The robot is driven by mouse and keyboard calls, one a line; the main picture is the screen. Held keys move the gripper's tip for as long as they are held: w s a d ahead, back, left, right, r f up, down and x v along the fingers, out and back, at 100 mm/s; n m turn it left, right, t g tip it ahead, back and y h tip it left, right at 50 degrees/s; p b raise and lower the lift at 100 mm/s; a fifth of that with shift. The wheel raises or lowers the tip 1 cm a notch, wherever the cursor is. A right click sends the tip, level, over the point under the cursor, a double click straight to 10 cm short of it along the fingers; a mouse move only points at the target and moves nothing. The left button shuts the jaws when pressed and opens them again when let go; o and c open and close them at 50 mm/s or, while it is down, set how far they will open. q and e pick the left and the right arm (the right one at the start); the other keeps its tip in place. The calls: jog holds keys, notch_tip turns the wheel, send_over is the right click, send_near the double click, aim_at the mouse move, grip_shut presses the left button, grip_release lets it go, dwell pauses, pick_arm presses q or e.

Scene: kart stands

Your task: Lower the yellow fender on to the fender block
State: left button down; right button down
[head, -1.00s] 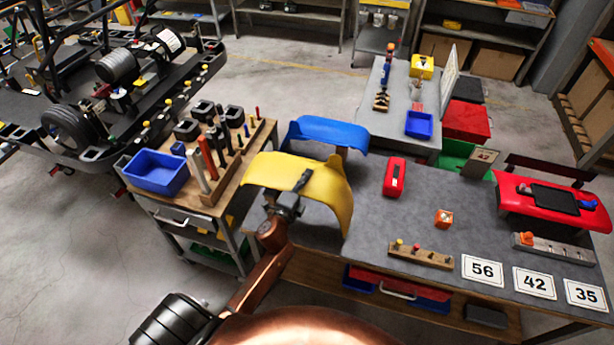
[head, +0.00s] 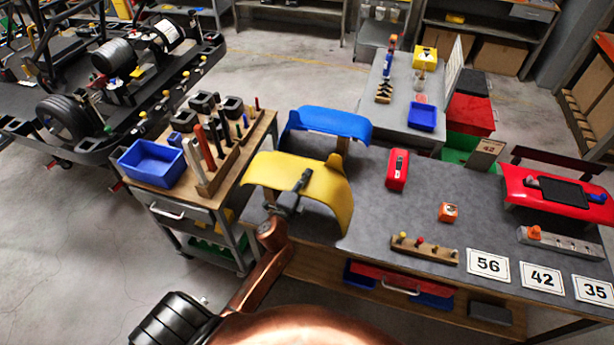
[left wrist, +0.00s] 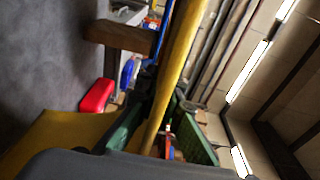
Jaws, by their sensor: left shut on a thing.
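The yellow fender (head: 330,195) is a curved sheet over the left end of the grey bench. My left gripper (head: 303,182) is shut on its near edge. In the left wrist view the fender (left wrist: 175,75) runs up the middle as a yellow band, with the dark gripper (left wrist: 120,166) along the bottom. A brown wooden block (left wrist: 120,36) stands on the grey top there; I cannot tell if it is the fender block. The fender hides the bench beneath it in the head view, and I cannot tell whether it touches anything. My right gripper is not in view.
A blue fender (head: 328,122) sits just behind the yellow one. A red case (head: 397,170) and an orange box (head: 448,212) lie right of it on the bench (head: 400,215). A tool cart (head: 225,188) with a blue bin (head: 152,163) stands to the left.

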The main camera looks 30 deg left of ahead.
pick_arm(q)
jog(key=shift+r, duration=0.15)
jog(key=c, duration=2)
grip_release()
jog(key=shift+f, duration=0.25)
jog(key=shift+s, duration=0.1)
jog(key=shift+s+d, duration=0.15)
jog(key=shift+s, duration=0.35)
jog(key=shift+s, duration=0.2)
jog(key=shift+s+d, duration=0.15)
jog(key=shift+s, duration=0.25)
jog(key=shift+s+d, duration=0.1)
jog(key=shift+s, duration=0.2)
